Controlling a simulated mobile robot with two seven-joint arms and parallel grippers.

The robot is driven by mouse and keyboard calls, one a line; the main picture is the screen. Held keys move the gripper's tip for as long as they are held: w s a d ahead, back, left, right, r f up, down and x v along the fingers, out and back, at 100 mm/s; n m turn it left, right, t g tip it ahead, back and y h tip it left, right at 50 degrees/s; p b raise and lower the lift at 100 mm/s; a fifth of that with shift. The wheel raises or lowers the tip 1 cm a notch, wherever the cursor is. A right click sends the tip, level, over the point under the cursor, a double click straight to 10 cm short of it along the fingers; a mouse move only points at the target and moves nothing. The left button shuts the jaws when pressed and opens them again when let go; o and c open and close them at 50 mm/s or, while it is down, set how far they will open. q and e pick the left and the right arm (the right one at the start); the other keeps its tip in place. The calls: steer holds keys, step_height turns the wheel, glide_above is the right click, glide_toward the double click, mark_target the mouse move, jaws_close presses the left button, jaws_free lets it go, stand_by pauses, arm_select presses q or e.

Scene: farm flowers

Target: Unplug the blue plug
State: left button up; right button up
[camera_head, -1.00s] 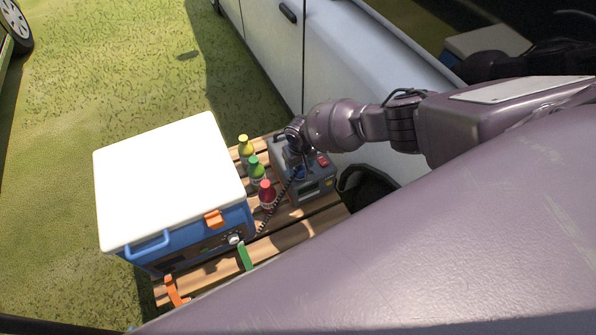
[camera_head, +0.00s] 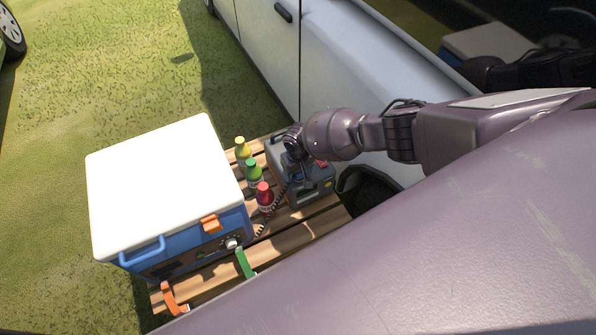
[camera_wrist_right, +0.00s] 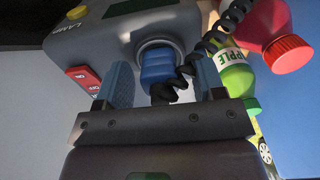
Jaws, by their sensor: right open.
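The blue plug (camera_wrist_right: 158,66) sits in a round socket on the grey power box (camera_wrist_right: 105,35) in the right wrist view, with a black coiled cord (camera_wrist_right: 212,42) running from it. My right gripper (camera_wrist_right: 163,85) is open, with one blue-padded finger on each side of the plug. I cannot tell whether the pads touch it. In the head view my right gripper (camera_head: 295,165) is over the grey power box (camera_head: 315,185) and largely hides the plug. My left gripper is not in view.
A blue cooler with a white lid (camera_head: 165,180) stands left on a slatted wooden table (camera_head: 300,222). Yellow, green and red bottles (camera_head: 264,197) stand between cooler and box. A red switch (camera_wrist_right: 84,78) is on the box. A white vehicle (camera_head: 350,60) is close behind.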

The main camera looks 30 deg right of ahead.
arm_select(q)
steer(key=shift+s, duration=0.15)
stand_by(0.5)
arm_select(e)
steer(key=shift+c, duration=0.4)
jaws_close()
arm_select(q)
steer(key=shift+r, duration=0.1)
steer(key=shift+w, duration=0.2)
arm_select(e)
steer(key=shift+r, duration=0.15)
steer(key=shift+r+p, duration=0.55)
steer(key=shift+r, duration=0.2)
steer(key=shift+r+p, duration=0.65)
steer(key=shift+r, duration=0.4)
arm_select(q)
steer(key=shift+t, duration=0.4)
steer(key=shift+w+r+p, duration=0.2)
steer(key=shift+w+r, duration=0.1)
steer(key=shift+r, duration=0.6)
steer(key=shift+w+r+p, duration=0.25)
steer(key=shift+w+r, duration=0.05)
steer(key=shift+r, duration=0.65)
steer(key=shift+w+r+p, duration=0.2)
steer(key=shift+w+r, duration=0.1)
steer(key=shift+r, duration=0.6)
arm_select(e)
steer(key=shift+r, duration=1.05)
